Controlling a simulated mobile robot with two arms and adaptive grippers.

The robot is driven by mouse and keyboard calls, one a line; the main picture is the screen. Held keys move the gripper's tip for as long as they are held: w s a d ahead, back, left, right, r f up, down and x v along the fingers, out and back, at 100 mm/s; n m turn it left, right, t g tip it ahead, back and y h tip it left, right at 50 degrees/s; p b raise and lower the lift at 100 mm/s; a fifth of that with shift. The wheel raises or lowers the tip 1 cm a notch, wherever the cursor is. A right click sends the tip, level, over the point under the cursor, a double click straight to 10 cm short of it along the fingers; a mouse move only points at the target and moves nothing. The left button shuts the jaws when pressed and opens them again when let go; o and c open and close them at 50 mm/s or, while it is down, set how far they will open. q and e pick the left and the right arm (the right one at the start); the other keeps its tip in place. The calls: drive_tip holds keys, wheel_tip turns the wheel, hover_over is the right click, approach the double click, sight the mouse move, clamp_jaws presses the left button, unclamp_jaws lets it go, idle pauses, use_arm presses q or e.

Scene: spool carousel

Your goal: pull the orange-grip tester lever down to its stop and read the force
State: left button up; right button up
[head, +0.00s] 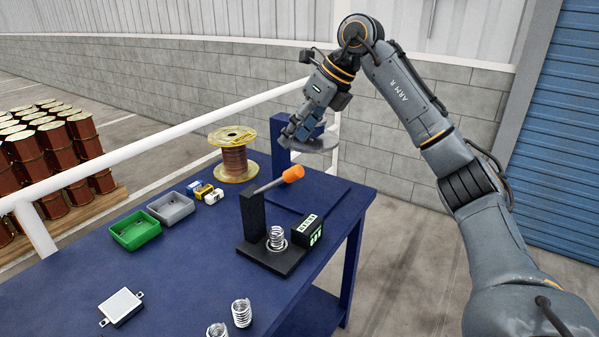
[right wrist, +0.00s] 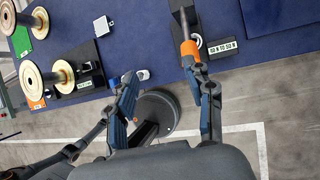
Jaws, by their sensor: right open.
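The tester has a black base and post (head: 254,216) and a lever with an orange grip (head: 292,174) that slants up to the right. A coil spring (head: 277,240) stands on its base beside a small display (head: 308,230), whose reading is too small to make out. My right gripper (head: 303,128) is above and behind the grip, apart from it in the head view. In the right wrist view my right gripper (right wrist: 162,82) is open, with the orange grip (right wrist: 190,48) just past its right fingertip. A grey arm part at lower left there may be my left arm.
The blue table (head: 185,270) holds a copper-wire spool (head: 235,160), green tray (head: 135,230), grey tray (head: 171,207), loose springs (head: 241,312) and a white-topped block (head: 121,306). A blue upright (head: 282,135) stands behind the tester. A white rail (head: 130,160) runs behind the table.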

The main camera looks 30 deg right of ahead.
drive_tip(key=h, duration=0.2)
approach(301, 169)
wheel_tip(301, 169, up, 3)
drive_tip(key=m, duration=0.1)
drive_tip(key=shift+g, duration=0.4)
drive_tip(key=p+x, duration=0.1)
drive_tip(key=x, duration=0.5)
drive_tip(key=p+x, duration=0.1)
drive_tip(key=x, duration=0.6)
drive_tip(key=shift+d+f+p, duration=0.15)
drive_tip(key=shift+f+p, duration=0.15)
drive_tip(key=shift+f, duration=0.1)
clamp_jaws()
